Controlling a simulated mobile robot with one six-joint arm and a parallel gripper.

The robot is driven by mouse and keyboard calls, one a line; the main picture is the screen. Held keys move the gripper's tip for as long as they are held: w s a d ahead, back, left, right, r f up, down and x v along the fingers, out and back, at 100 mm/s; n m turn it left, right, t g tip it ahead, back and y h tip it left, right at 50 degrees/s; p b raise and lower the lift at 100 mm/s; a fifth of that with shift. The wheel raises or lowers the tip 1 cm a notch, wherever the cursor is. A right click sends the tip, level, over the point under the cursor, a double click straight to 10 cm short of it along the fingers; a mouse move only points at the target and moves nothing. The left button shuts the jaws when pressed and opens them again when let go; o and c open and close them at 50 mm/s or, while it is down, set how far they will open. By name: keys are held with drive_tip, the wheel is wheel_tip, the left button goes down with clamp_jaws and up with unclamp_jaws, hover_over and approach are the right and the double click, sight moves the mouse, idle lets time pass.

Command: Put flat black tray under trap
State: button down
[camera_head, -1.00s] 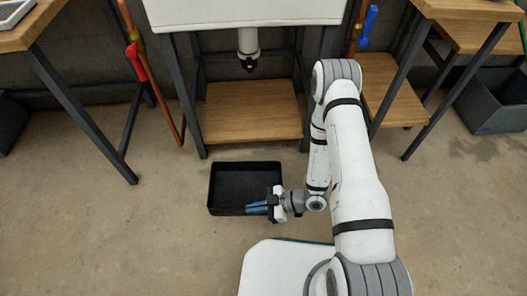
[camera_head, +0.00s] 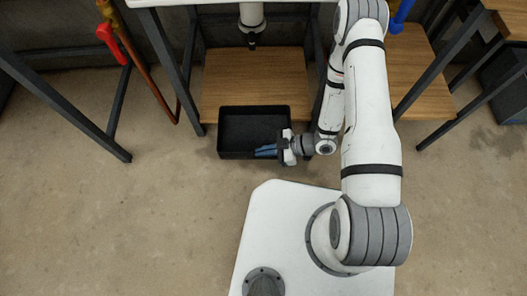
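The flat black tray (camera_head: 235,152) is in front of the wooden shelf under the white basin and overlaps the shelf's front edge in the picture. My gripper (camera_head: 266,151) points left at the tray's front right part. Its blue fingers lie close together at the front wall and seem shut on it, though the contact is partly hidden by the gripper. The trap (camera_head: 252,27), a white pipe with a black lower end, hangs under the basin above and behind the tray. Whether the tray touches the floor is unclear.
The wooden shelf (camera_head: 255,80) lies between dark metal legs (camera_head: 178,70). A pipe with a red-handled valve (camera_head: 108,35) stands at left, a blue handle (camera_head: 402,14) at right. Another bench (camera_head: 470,65) is at right. Concrete floor (camera_head: 150,215) is clear at left.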

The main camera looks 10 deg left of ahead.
sight(259, 124)
drive_tip(key=w+a+f+b, duration=0.1)
drive_tip(key=w, duration=0.2)
drive_tip(key=w+f+b, duration=0.1)
drive_tip(key=w, duration=0.3)
drive_tip(key=w+a+b, duration=0.1)
drive_tip(key=w, duration=0.2)
drive_tip(key=shift+w+a+f+b, duration=0.2)
drive_tip(key=shift+a+f+b, duration=0.15)
drive_tip(key=shift+f, duration=0.05)
drive_tip(key=shift+w+a+f+b, duration=0.2)
drive_tip(key=shift+w+f+b, duration=0.7)
drive_tip(key=shift+w+f, duration=0.1)
drive_tip(key=shift+w+a+f, duration=0.2)
drive_tip(key=shift+w+f, duration=0.45)
drive_tip(key=shift+w, duration=0.05)
drive_tip(key=c, duration=2.1)
unclamp_jaws()
drive_tip(key=o, duration=0.5)
drive_tip(key=shift+o, duration=0.2)
drive_tip(key=p+v, duration=0.2)
drive_tip(key=v, duration=0.5)
drive_tip(key=shift+a+p, duration=0.1)
drive_tip(key=shift+p, duration=0.25)
drive_tip(key=shift+w+d+r, duration=0.15)
drive_tip(key=shift+d, duration=0.35)
